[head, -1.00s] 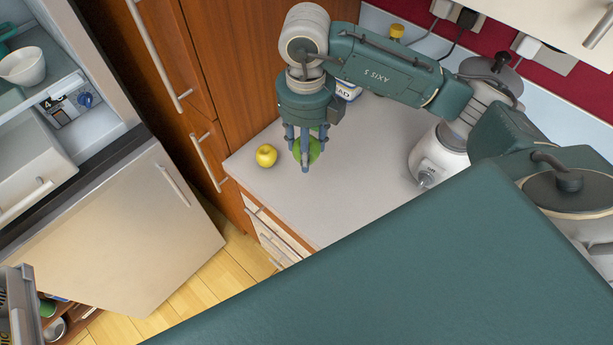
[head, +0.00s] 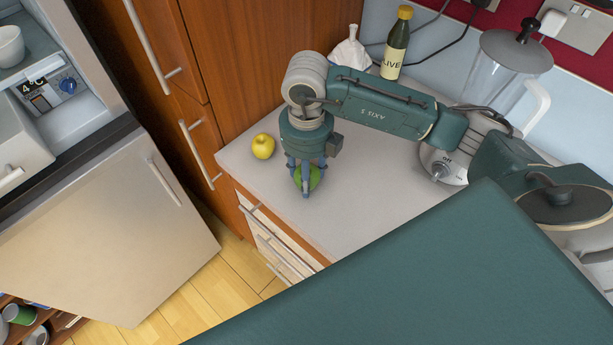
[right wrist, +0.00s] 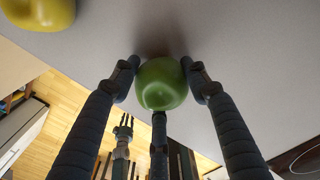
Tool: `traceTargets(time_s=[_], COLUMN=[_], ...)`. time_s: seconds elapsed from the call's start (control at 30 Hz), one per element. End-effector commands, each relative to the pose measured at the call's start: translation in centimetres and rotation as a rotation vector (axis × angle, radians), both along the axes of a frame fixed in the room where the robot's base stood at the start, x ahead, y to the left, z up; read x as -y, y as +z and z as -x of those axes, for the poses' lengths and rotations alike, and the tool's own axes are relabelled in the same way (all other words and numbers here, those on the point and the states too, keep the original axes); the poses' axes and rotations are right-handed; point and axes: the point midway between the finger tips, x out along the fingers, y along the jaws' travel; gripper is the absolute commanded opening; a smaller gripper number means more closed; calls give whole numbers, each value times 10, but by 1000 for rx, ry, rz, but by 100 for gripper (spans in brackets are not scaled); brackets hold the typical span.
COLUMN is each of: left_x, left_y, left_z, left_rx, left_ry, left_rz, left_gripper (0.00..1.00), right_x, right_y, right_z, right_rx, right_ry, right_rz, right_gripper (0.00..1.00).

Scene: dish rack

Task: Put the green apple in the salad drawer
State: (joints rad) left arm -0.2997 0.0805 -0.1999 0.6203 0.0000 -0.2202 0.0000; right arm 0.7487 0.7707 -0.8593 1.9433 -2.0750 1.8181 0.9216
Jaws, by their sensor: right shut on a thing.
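The green apple (head: 314,178) is held between the fingers of my right gripper (head: 306,190), over the grey counter. In the right wrist view the green apple (right wrist: 161,84) sits between the fingertips, with the counter close behind it; I cannot tell whether it touches. A white drawer with a handle (head: 22,140) shows inside the open fridge at the left edge, partly cut off; it may be the salad drawer. My left gripper is outside the head view; it seems to show small in the right wrist view (right wrist: 123,128), its opening unclear.
A yellow apple (head: 263,146) lies left of my right gripper. A tall wooden cabinet (head: 165,90) stands between counter and fridge. A white bowl (head: 10,46) is on a fridge shelf.

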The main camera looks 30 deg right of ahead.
Motion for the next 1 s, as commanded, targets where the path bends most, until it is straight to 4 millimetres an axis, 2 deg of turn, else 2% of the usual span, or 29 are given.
traceTargets(time_s=[0.3, 0.33, 0.4, 0.67, 0.83, 1.0], left_x=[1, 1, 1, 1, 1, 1], left_y=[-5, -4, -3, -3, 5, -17], left_z=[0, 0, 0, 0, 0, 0], left_rx=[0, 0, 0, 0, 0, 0], left_ry=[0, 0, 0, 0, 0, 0], left_rz=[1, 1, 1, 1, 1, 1], left_gripper=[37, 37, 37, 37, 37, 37], right_x=[0, 0, 0, 0, 0, 2], right_y=[-4, -3, -2, -2, 1, 27], right_z=[0, 0, 0, 0, 0, -5], right_rx=[1, 1, 1, 0, -1, 9], right_ry=[0, 0, 0, 0, 0, 0], right_rz=[0, 0, 0, 0, -1, 0], right_gripper=[16, 49, 63, 64, 64, 64])
